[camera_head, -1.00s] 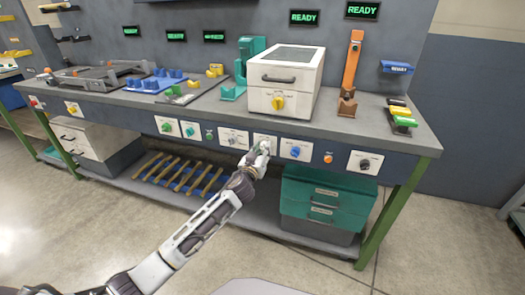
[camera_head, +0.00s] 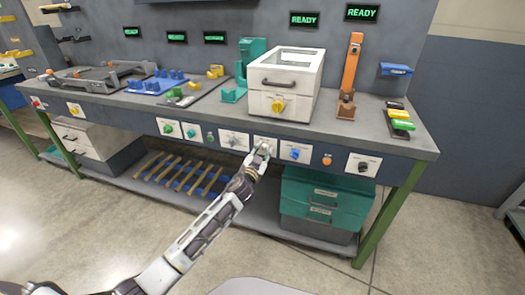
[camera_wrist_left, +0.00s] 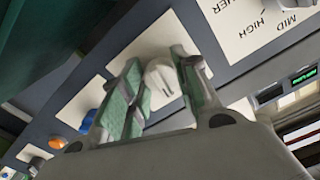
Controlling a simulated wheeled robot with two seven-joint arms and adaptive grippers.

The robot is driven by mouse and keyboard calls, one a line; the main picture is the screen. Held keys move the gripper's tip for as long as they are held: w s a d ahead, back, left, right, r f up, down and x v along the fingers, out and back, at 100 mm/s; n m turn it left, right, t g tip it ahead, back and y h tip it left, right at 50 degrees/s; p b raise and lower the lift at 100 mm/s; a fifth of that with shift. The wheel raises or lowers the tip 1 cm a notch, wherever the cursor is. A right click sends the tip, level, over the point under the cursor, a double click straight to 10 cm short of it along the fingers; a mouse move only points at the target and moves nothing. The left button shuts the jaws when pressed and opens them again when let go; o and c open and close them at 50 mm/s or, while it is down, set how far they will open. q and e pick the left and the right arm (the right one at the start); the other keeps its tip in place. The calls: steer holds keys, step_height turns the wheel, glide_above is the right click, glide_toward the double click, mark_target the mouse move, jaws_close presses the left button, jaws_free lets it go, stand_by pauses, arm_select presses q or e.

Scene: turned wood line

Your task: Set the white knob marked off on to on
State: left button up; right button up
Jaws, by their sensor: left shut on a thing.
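The white knob (camera_wrist_left: 161,78) sits on a white plate (camera_wrist_left: 198,46) on the bench's front panel. In the left wrist view it lies between the two green-padded fingers of my left gripper (camera_wrist_left: 159,88), which is shut on it. A short dark mark shows on the knob's face. In the head view my left gripper (camera_head: 261,154) reaches up to the plate (camera_head: 266,142) and largely hides the knob. The off and on lettering cannot be read. My right gripper is not in view.
A blue knob (camera_head: 295,154) is right of the gripped one, then an orange button (camera_head: 327,160) and a black knob (camera_head: 363,166). Another white-plated control (camera_head: 233,140) is at left. A white box with a yellow knob (camera_head: 277,105) stands above.

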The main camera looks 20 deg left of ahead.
arm_select(q)
steer(key=shift+m+p, duration=0.5)
steer(key=shift+m, duration=0.9)
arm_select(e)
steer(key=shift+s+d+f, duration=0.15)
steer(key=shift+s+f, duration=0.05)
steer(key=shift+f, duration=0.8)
arm_select(q)
steer(key=o, duration=1)
steer(key=shift+s, duration=0.2)
steer(key=shift+s+a, duration=0.15)
steer(key=shift+s, duration=2.75)
steer(key=shift+s+a, duration=0.1)
steer(key=shift+s, duration=2.8)
